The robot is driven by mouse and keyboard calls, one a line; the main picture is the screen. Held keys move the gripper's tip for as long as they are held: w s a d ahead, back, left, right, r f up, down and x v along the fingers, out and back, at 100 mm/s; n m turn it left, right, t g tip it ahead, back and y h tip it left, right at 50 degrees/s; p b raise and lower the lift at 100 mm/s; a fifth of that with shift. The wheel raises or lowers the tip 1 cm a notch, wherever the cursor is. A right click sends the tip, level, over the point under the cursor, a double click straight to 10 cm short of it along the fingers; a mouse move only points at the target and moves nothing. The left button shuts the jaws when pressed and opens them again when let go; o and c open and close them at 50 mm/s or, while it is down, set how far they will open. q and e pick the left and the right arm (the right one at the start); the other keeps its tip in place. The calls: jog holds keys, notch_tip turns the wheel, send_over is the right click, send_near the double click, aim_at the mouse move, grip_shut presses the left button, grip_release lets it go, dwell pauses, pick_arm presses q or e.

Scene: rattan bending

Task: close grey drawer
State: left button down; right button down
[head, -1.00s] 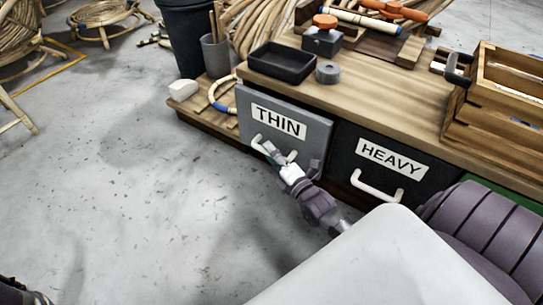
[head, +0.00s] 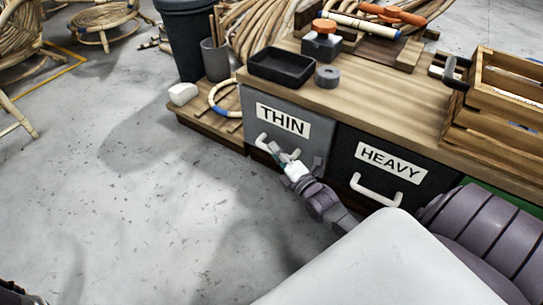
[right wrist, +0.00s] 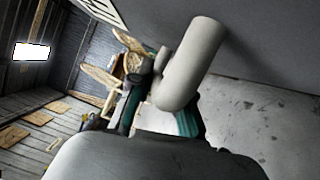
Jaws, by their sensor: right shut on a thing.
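The grey drawer (head: 313,152) has a white THIN label on its front and a pale bar handle (head: 262,143). Its front looks close to level with the dark drawer beside it; I cannot tell whether a small gap is left. My right gripper (head: 281,156) is at the right part of the handle. In the right wrist view, the pale handle (right wrist: 192,62) runs between the fingers of the gripper (right wrist: 160,115), which are shut on it. The grey drawer front (right wrist: 245,45) fills the upper right there.
A dark drawer (head: 350,150) labelled HEAVY adjoins on the right. The wooden worktop (head: 380,95) above holds a black tray (head: 282,66), a grey tape roll (head: 328,76) and a wooden crate (head: 500,100). The floor (head: 150,200) in front is clear.

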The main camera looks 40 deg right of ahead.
jog(key=shift+w+d, duration=0.25)
jog(key=shift+d, duration=0.45)
jog(key=c, duration=1.1)
grip_release()
jog(key=s, duration=1.2)
jog(key=shift+f, duration=0.45)
